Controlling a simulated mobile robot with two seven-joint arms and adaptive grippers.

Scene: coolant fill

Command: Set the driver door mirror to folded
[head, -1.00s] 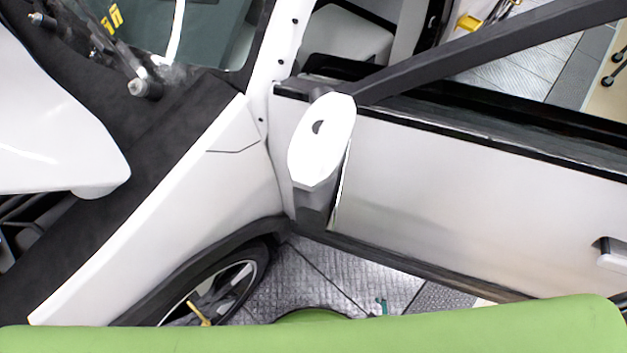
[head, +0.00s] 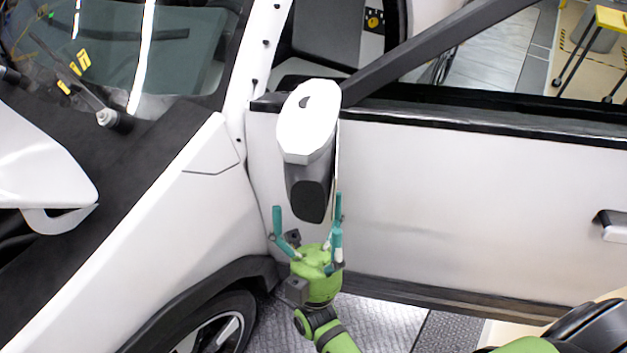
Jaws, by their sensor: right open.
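The driver door mirror (head: 308,122) has a white cap and a dark lower housing. It stands out from the front upper corner of the white car door (head: 460,200), near the base of the slanted dark window pillar. My right gripper (head: 308,204), green with teal fingers, is open just below the mirror. In the picture its fingertips flank the lower end of the dark housing, one on each side. I cannot tell whether either finger touches it. My left gripper is not in view.
The white fender (head: 190,200) and front wheel (head: 215,335) lie to the left, with the raised hood (head: 40,170) beyond. The door handle (head: 612,225) is at the right edge. A yellow-topped stand (head: 612,20) is at the far right. Grey floor shows below the door.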

